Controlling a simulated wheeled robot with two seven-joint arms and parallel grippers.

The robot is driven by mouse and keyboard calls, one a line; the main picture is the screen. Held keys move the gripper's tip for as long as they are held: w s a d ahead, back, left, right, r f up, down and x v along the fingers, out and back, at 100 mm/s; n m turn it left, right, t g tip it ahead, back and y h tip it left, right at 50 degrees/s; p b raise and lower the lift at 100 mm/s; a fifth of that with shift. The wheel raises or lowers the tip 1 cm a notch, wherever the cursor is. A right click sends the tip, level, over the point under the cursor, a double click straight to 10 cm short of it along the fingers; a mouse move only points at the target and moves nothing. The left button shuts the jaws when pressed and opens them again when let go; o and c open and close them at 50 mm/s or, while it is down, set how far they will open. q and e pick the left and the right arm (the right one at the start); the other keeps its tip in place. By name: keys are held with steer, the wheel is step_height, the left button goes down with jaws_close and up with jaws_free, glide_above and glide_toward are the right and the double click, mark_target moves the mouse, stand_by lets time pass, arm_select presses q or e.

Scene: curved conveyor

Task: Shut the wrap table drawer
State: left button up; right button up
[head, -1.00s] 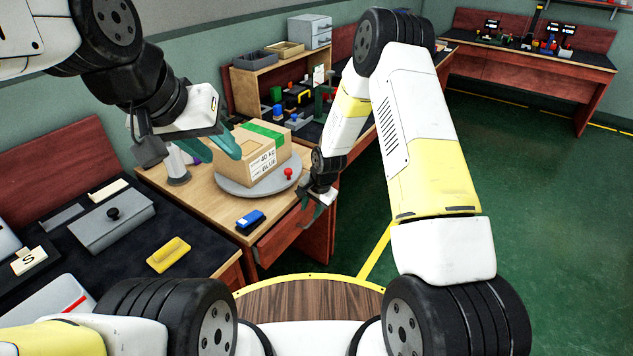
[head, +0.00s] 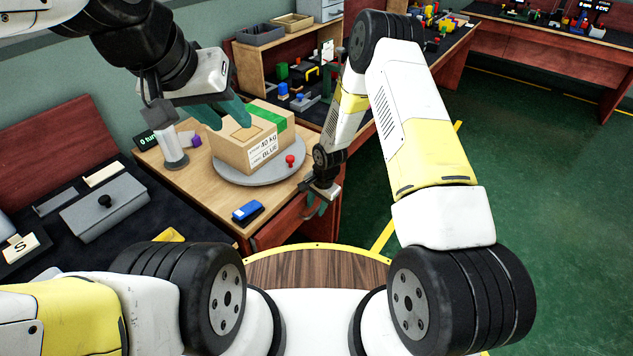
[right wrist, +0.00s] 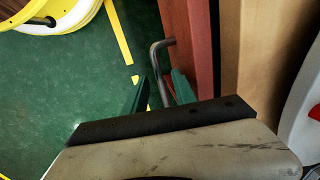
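The wrap table (head: 198,192) has a wooden top and a red front. Its drawer (head: 283,226) is under the front edge; the head view does not clearly show how far it stands out. My right gripper (head: 317,208) is at the drawer's right end, partly hidden by my wrist. In the right wrist view its green fingers (right wrist: 159,80) are apart, with the bent metal handle (right wrist: 156,62) of the red drawer front (right wrist: 188,40) between or just beyond their tips.
A carton (head: 262,148) sits on a grey round turntable (head: 262,178) with a red knob. A blue item (head: 247,212) lies near the table's front edge. A dark bench (head: 75,240) stands at left. Green floor (head: 480,220) at right is clear.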

steer(key=shift+f, duration=0.25)
steer(key=shift+c, duration=0.2)
jaws_close()
steer(key=shift+a, duration=0.1)
stand_by(1.0)
steer(key=shift+w+a+r, duration=0.1)
steer(key=shift+w+a, duration=0.55)
steer(key=shift+a, duration=0.25)
steer(key=shift+w+a, duration=0.65)
steer(key=shift+a, duration=0.2)
